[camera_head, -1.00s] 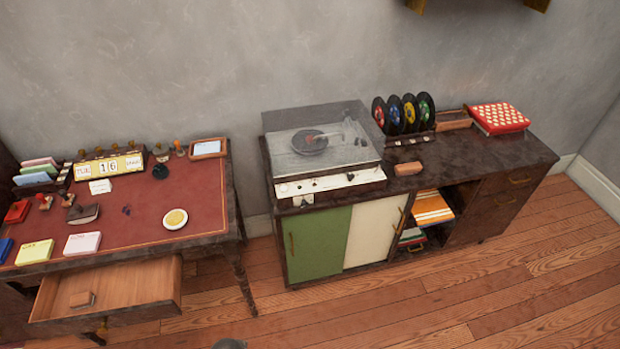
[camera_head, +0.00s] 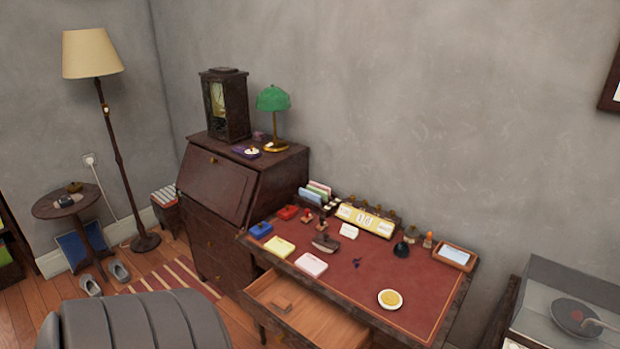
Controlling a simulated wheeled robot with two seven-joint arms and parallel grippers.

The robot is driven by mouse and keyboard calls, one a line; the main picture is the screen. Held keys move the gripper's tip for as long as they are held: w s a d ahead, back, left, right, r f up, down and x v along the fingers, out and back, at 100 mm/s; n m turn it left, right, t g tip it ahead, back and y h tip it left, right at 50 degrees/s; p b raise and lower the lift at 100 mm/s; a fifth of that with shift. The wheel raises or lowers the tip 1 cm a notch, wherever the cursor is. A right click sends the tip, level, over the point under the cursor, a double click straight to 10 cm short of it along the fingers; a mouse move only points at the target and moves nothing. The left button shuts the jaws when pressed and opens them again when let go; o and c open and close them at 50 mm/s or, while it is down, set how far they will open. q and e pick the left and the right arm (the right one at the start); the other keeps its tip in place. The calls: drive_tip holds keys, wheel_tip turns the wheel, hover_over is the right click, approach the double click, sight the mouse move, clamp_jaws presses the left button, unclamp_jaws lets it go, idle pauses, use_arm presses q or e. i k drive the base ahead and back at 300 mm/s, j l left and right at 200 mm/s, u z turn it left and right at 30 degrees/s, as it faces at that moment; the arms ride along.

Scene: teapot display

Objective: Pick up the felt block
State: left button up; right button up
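Neither of my grippers is in view.
A grey ridged chair back (camera_head: 140,322) stands in the near left. A dark bureau (camera_head: 222,190) adjoins the desk, with a green lamp (camera_head: 272,98) on top. A floor lamp (camera_head: 92,54) and small round table (camera_head: 66,202) are farther left.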

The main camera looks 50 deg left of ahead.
sight(280, 304)
drive_tip(key=u, duration=1.9)
